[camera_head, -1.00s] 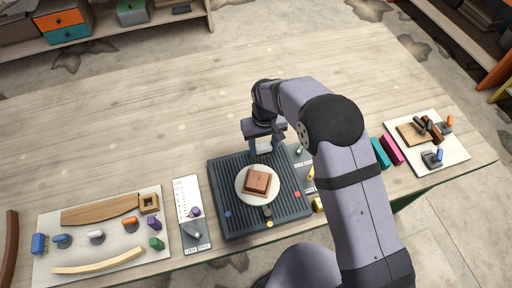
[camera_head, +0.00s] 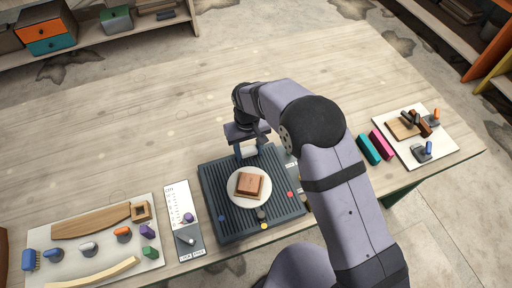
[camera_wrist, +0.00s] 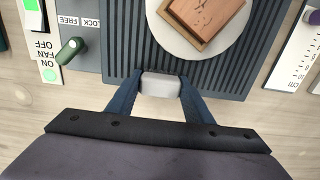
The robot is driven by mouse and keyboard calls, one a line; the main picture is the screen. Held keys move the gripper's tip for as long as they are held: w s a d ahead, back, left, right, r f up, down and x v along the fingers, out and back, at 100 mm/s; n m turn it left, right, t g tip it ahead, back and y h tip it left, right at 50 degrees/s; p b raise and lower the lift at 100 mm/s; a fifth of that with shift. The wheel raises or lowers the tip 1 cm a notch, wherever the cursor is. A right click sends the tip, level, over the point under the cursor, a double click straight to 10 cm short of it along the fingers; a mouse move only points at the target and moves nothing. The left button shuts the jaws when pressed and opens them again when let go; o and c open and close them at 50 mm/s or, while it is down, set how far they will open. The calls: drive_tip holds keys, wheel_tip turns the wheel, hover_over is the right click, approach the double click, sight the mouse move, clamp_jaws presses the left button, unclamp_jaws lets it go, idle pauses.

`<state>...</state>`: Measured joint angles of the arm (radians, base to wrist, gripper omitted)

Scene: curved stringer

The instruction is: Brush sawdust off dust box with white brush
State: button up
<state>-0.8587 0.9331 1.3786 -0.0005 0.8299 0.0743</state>
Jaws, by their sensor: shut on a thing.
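The dust box (camera_head: 250,185) is a small reddish-brown wooden block with a paler wooden base. It sits on a round white disc (camera_head: 236,198) on the dark slatted table; it also shows at the top of the wrist view (camera_wrist: 205,15). Small dark specks show on its top; I cannot tell whether they are sawdust. My gripper (camera_wrist: 160,88) is shut on a white block, which looks like the white brush (camera_wrist: 161,84). It is at the slatted table's far edge, behind the disc and apart from the box. The brush's underside and bristles are hidden.
The slatted table (camera_head: 222,220) has small coloured knobs near its front. In the wrist view, a switch panel with a green lever (camera_wrist: 70,48) is at left and a ruler card (camera_wrist: 300,50) at right. Boards with wooden parts and tools (camera_head: 75,255) lie on either side. The far bench is clear.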

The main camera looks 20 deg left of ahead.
sight(263, 152)
drive_tip(key=shift+s+a+f, duration=0.1)
drive_tip(key=shift+s+a, duration=0.8)
drive_tip(key=shift+s, duration=0.05)
drive_tip(key=shift+w+d, duration=2.75)
drive_tip(key=shift+s+a, duration=2.75)
wheel_tip(263, 152, up, 3)
drive_tip(key=shift+w+r+p, duration=0.15)
drive_tip(key=shift+r+p, duration=0.05)
drive_tip(key=shift+p, duration=0.75)
drive_tip(key=shift+d+r+p, duration=0.1)
drive_tip(key=shift+r+p, duration=0.45)
drive_tip(key=shift+r, duration=0.1)
drive_tip(key=shift+r+p, duration=1.3)
drive_tip(key=shift+r, duration=0.65)
